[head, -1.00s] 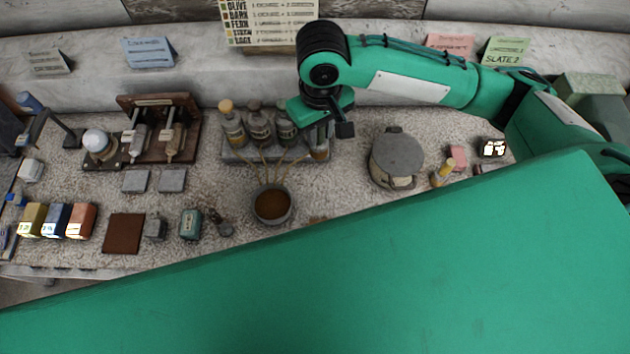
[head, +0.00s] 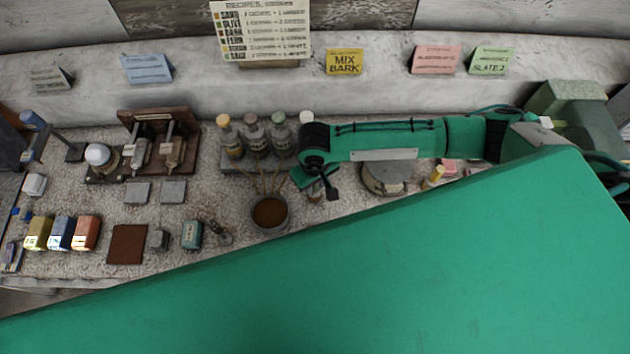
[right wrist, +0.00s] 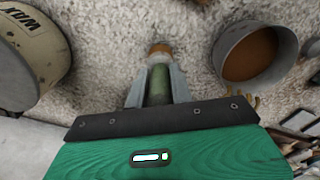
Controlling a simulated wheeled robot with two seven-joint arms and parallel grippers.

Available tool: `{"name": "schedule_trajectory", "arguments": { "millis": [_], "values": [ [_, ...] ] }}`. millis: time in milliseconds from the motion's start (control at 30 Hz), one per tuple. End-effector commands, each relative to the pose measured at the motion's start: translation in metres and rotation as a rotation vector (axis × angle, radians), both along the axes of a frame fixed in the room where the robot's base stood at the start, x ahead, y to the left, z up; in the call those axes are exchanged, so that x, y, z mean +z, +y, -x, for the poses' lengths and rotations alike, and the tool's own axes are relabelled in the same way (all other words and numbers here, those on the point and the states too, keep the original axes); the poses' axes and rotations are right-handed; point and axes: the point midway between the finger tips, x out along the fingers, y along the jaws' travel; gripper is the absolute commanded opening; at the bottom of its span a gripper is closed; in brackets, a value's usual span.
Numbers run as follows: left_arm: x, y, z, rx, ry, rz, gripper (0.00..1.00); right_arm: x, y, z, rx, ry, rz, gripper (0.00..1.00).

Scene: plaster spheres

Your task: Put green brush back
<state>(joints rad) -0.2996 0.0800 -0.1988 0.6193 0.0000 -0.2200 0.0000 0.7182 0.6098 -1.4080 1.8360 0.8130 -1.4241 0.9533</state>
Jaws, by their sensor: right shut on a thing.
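My right gripper (head: 316,190) is over the counter, between the bowl of brown paste (head: 270,212) and the wax pot (head: 385,180). In the right wrist view its two grey fingers (right wrist: 157,88) are shut on the green brush (right wrist: 158,85), a short stubby piece with a green body and a copper-brown far end. In the head view the gripper and arm hide most of the brush. I cannot tell whether its far end touches the counter. My left gripper is not in view.
Several bottles (head: 255,135) stand in a rack behind the gripper. Thin sticks lean in the bowl. A yellow-topped piece (head: 433,177) stands right of the wax pot. Three coloured blocks (head: 60,233) and a brown square (head: 127,244) are at the left. My green body covers the front right.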

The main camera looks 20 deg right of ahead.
Motion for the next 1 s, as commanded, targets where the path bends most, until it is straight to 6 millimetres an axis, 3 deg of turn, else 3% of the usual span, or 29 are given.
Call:
{"name": "schedule_trajectory", "arguments": {
  "millis": [400, 433, 533, 867, 1000],
  "values": [
    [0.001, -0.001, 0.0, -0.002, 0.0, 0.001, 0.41, -0.007, 0.0, 0.0, -0.001, 0.001, -0.001, 0.0],
    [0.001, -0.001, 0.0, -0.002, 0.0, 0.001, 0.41, -0.007, 0.0, 0.0, 0.0, 0.0, 0.0, 0.26],
    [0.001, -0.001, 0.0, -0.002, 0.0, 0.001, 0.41, -0.007, 0.0, 0.0, 0.0, 0.0, 0.0, 0.44],
    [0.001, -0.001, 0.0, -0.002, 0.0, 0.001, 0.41, -0.004, 0.0, -0.001, 0.0, -0.001, 0.0, 0.44],
    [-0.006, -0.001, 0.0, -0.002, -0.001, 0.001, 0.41, 0.009, 0.0, -0.001, 0.0, -0.003, -0.002, 0.44]
  ]
}}
